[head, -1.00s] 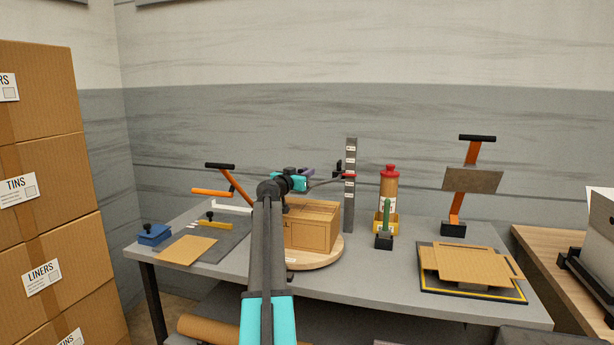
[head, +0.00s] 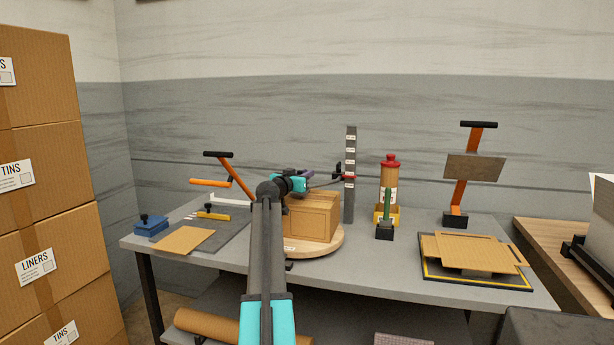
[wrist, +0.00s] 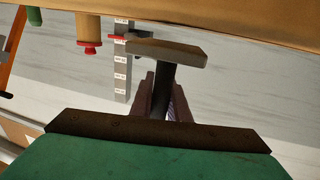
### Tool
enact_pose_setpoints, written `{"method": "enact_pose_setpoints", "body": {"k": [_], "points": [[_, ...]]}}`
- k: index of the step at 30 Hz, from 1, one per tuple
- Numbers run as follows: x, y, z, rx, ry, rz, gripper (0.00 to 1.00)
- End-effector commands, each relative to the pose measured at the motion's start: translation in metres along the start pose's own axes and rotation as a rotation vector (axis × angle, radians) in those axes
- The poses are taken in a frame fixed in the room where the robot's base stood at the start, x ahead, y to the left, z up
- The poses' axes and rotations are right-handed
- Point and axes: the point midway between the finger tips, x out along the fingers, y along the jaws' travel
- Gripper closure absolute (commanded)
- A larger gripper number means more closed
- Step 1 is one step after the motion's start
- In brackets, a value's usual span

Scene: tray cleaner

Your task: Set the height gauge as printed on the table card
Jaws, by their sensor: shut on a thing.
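The height gauge (head: 350,205) is a grey upright post with white labels at the back of the table. Its red slider (head: 349,177) sits about midway up, with a dark knob on its left side. My gripper (head: 304,178), left of the gauge, is shut on a dark-handled tool (wrist: 165,51) with a flat grey head. In the wrist view, which looks upside down, the head lies beside the red slider (wrist: 120,38); I cannot tell whether they touch. The label print is too small to read. I cannot make out the table card.
A cardboard box (head: 318,218) stands on a round wooden turntable (head: 325,246) below my gripper. A red-capped canister (head: 389,178) and a green-handled tool (head: 385,217) stand right of the gauge. Stacked cartons (head: 45,180) stand at left.

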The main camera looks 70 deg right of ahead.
Motion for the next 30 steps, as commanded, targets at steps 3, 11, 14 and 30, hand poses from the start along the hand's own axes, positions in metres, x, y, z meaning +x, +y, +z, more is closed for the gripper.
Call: {"method": "enact_pose_setpoints", "body": {"k": [3, 11, 14, 30], "points": [[-0.004, -0.003, -0.001, 0.001, 0.001, -0.005, 1.0], [-0.002, -0.002, -0.001, 0.001, 0.001, -0.003, 0.66], [-0.002, -0.002, -0.001, 0.001, 0.0, -0.003, 0.66], [-0.028, 0.0, 0.0, 0.001, 0.001, -0.002, 0.66]]}}
